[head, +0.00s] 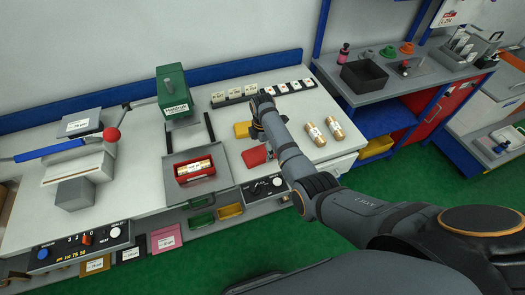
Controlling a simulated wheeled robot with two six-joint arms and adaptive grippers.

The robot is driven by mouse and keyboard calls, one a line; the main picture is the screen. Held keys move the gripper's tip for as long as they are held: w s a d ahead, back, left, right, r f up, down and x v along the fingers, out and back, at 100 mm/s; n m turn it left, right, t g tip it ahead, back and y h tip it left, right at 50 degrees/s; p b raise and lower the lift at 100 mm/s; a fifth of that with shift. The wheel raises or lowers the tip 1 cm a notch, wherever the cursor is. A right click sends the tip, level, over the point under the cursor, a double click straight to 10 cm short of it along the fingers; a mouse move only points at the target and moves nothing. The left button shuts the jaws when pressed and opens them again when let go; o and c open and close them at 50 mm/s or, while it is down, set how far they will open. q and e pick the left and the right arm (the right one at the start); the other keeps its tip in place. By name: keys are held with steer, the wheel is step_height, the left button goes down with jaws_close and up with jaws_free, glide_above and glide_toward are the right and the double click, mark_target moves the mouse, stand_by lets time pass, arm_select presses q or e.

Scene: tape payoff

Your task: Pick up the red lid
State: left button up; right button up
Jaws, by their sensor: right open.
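A flat red piece, which looks like the red lid (254,156), lies on the white bench to the right of the red box. Its right end is close to my right arm in the picture and may be partly covered by it. My right gripper (258,137) is over the bench just beyond the red piece, beside a yellow piece (242,129). It is small and dark here; it is open, and I see nothing held in it. My left gripper is not in view.
A red box (178,171) with gold rolls stands left of the red piece. A green machine (173,92) is behind it. A control box (264,189) sits at the front edge.

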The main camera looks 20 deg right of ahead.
steer(key=shift+f, duration=0.65)
steer(key=c, duration=1.3)
